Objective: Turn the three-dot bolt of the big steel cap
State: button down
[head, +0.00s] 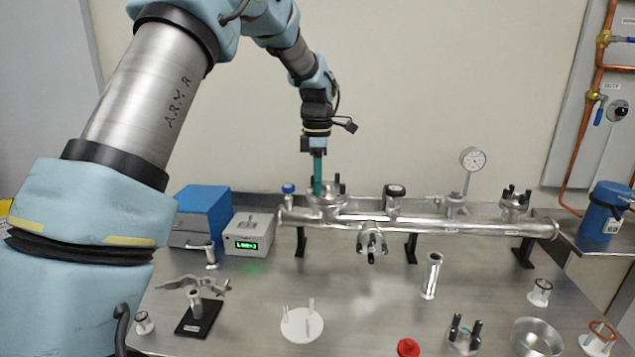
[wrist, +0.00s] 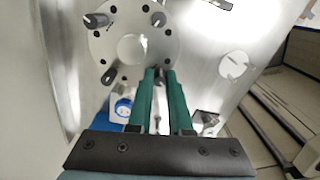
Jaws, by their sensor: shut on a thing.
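The big steel cap (head: 326,201) sits on the left end of the steel manifold. In the wrist view it is a round flange (wrist: 131,46) with a pale centre and holes around its rim. My gripper (head: 317,188) points down at the cap's left side. Its green fingers (wrist: 160,71) are close together at the flange's near rim, shut on a bolt that they mostly hide.
The steel manifold (head: 420,228) runs right with a gauge (head: 473,160) and smaller fittings. A blue box (head: 200,215) and a meter with a green display (head: 247,240) stand left of the cap. Loose parts, including a white disc (head: 302,326), lie on the bench in front.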

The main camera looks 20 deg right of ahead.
jog(key=m, duration=0.4)
jog(key=shift+p, duration=0.3)
jog(key=m, duration=0.4)
jog(key=shift+m, duration=0.4)
jog(key=m, duration=0.3)
jog(key=shift+m+p, duration=0.3)
jog(key=shift+p, duration=0.1)
jog(key=m, duration=0.4)
jog(key=shift+m, duration=0.3)
jog(key=m+p, duration=0.1)
jog(key=m, duration=0.3)
jog(key=shift+m, duration=0.3)
jog(key=m, duration=0.4)
jog(key=shift+a, duration=0.1)
jog(key=m+p, duration=0.1)
jog(key=m, duration=0.3)
jog(key=shift+r, duration=0.1)
jog(key=shift+m+p, duration=0.5)
jog(key=shift+m, duration=1.7)
